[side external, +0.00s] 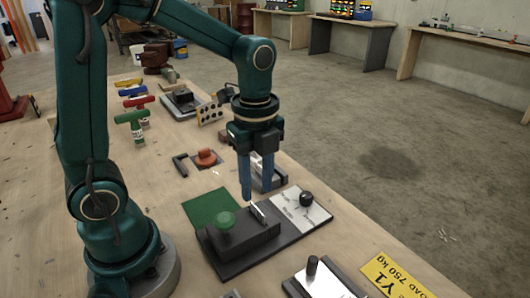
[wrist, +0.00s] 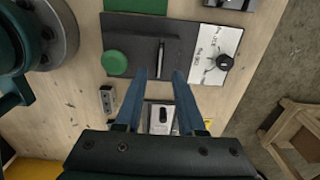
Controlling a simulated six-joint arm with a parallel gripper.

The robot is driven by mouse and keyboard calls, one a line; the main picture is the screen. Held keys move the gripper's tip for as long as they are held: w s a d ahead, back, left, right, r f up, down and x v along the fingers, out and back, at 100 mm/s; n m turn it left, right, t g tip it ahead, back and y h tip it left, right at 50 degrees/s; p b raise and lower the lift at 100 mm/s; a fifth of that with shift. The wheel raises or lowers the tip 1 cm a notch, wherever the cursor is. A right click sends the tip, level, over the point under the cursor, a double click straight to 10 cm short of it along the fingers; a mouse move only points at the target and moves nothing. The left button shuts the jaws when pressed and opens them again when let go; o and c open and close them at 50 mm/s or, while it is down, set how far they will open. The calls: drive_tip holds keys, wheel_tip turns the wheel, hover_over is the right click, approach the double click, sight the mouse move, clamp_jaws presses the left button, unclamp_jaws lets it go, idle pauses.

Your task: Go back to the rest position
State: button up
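My gripper (side external: 257,188) hangs pointing down over the bench, with its two blue fingers apart and nothing between them. In the wrist view my gripper (wrist: 160,77) also shows open, with its tips near the edge of a dark panel. That dark panel (side external: 228,266) carries a green round knob (side external: 226,224), an upright metal piece (side external: 258,211) and a white plate (side external: 298,206) with a black knob (side external: 306,199). The fingers appear above and behind the panel; I cannot tell the exact height. The metal piece (wrist: 161,55) shows just beyond the fingertips in the wrist view.
A green mat (side external: 207,206) lies beside the panel. A yellow sign (side external: 398,275) is at the front right. Open concrete floor (side external: 400,140) lies right of the bench.

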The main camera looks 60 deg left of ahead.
wheel_tip(320, 180, up, 3)
drive_tip(key=shift+s+d+f+t, duration=0.1)
drive_tip(key=shift+f+t, duration=0.1)
drive_tip(key=shift+t, duration=0.4)
drive_tip(key=s+r+n+t, duration=0.2)
drive_tip(key=s+n+t, duration=0.2)
drive_tip(key=n, duration=1.4)
drive_tip(key=s, duration=0.3)
drive_tip(key=shift+d+r, duration=0.4)
clamp_jaws()
